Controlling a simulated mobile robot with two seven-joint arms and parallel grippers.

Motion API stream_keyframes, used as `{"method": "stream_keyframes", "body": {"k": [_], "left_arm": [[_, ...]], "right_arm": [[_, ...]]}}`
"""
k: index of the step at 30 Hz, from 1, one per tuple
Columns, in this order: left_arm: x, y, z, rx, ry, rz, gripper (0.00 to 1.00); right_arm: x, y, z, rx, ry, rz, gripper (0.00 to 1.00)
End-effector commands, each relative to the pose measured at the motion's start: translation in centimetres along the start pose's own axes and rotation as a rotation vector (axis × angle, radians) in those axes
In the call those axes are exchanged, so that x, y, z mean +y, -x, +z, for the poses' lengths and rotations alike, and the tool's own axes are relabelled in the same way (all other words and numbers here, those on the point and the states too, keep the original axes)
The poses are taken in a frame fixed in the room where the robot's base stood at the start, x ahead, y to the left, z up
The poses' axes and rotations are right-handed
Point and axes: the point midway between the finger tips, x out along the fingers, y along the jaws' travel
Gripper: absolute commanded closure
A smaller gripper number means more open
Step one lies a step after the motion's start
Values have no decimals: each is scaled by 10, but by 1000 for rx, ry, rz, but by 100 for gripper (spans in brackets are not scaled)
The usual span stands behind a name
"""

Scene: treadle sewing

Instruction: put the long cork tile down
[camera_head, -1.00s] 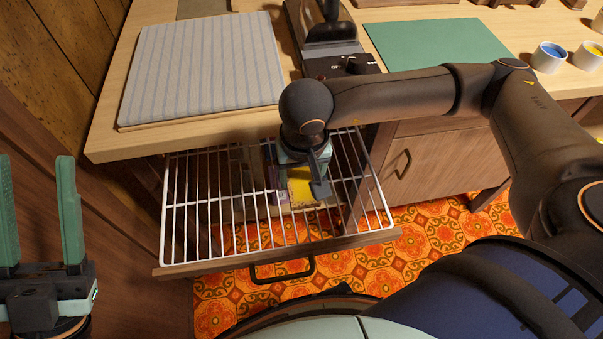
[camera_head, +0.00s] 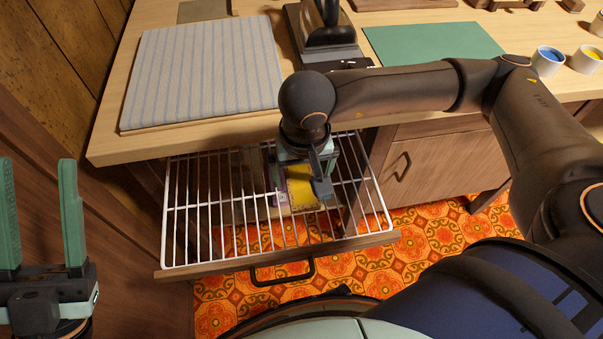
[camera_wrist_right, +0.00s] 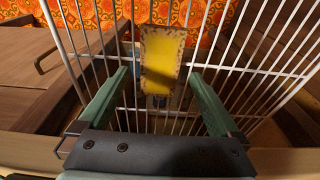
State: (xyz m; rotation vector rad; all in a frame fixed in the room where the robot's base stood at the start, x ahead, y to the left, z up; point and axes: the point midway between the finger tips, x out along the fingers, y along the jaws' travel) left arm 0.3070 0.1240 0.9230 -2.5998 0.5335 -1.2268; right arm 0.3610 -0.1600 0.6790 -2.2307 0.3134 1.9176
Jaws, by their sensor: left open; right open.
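A yellow tile with a speckled cork-brown border (camera_wrist_right: 162,60), which I take as the long cork tile, lies on the white wire rack (camera_head: 222,225). Its yellow face also shows in the head view (camera_head: 300,193), partly covered by my right gripper (camera_head: 300,185). In the right wrist view, my right gripper (camera_wrist_right: 160,74) is open, with one green finger on each side of the tile and gaps between. The tile extends past the fingertips. My left gripper (camera_head: 40,168) is open and empty at the far left, away from the rack.
The rack sits in a pulled-out drawer with a dark handle (camera_head: 283,275) below the wooden worktop (camera_head: 110,140). A striped pad (camera_head: 203,72), a green mat (camera_head: 435,43) and paint cups (camera_head: 548,60) stand on top. A cabinet door (camera_head: 440,170) is right of the drawer.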

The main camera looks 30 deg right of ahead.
Motion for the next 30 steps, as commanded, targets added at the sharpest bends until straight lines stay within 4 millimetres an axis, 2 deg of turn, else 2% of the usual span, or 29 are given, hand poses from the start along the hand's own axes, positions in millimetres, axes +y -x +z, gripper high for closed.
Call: {"method": "stream_keyframes", "body": {"k": [1,3,10,11,13,16,27,30], "left_arm": [[-3,-4,-4,0,-5,0,50],[-4,-7,-7,1,-14,0,50],[-10,-14,-14,0,-32,-8,50],[-11,-13,-12,-10,-30,-13,50],[-10,-10,7,-77,-15,-20,50],[-10,-8,16,-113,-3,-22,50],[-9,-7,20,-132,4,-22,50],[-11,-9,22,-149,6,-23,50]], "right_arm": [[-1,16,-1,4,1,-3,1],[0,33,-1,5,3,-2,1],[0,80,-1,3,2,-2,1],[0,82,0,2,1,-1,1],[0,89,0,1,1,-1,1],[0,95,0,1,1,-1,1],[0,97,0,-1,1,0,1],[-6,100,6,-25,-1,-23,1]]}}
